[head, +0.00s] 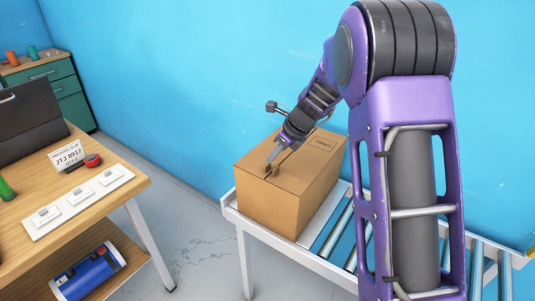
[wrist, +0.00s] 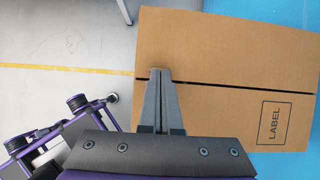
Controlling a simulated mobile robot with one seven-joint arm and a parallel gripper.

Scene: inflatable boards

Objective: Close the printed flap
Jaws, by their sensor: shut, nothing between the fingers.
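A narrow dark seam runs between the two. My gripper (head: 268,167) is shut and empty, pointing down at the left part of the box top. In the wrist view its fingertips (wrist: 160,72) overlap the seam near the box's left edge. Whether they touch the cardboard I cannot tell.
The conveyor (head: 330,248) runs on to the right, partly behind my arm. A wooden workbench (head: 115,187) on the left carries a packing slip (head: 68,157) and a white strip with several small fittings (head: 78,203). A blue wall is close behind the box. Floor lies between bench and conveyor.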

